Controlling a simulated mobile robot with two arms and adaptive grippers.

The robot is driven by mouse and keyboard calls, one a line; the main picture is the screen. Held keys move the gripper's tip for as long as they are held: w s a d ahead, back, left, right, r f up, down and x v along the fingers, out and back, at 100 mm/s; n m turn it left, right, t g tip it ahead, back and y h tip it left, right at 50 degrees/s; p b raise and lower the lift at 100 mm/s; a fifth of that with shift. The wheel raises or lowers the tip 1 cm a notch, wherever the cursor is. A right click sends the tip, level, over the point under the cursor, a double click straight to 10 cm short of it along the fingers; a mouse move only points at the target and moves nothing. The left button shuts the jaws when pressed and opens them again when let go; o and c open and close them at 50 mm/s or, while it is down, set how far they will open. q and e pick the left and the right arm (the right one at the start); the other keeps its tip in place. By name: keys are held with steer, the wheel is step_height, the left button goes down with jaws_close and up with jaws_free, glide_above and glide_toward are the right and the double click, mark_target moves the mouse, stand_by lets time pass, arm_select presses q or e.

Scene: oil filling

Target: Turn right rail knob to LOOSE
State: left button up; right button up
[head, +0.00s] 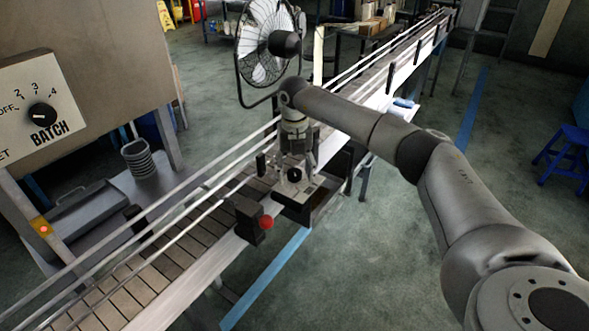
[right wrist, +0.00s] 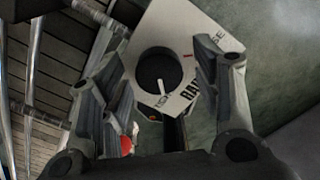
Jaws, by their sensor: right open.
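The right rail knob is a round black knob (right wrist: 157,70) with a white pointer line, on a white plate (right wrist: 185,28) in the right wrist view. The pointer is at the knob's lower edge, toward small lettering too unclear to read. "RAIL" is partly hidden by a finger, and only "SE" shows of a word at the right corner. My right gripper (right wrist: 166,68) is open, with its fingers on either side of the knob and apart from it. In the head view the right gripper (head: 296,164) points down over the knob (head: 294,174). My left gripper is not in view.
A conveyor (head: 190,237) with rails runs diagonally. A red button (head: 266,222) on a black box sits near the knob plate. A fan (head: 264,45) stands behind my arm. A BATCH dial (head: 41,115) is at the left.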

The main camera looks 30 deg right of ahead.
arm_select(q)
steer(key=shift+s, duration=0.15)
arm_select(e)
steer(key=shift+c, duration=0.3)
steer(key=c, duration=1)
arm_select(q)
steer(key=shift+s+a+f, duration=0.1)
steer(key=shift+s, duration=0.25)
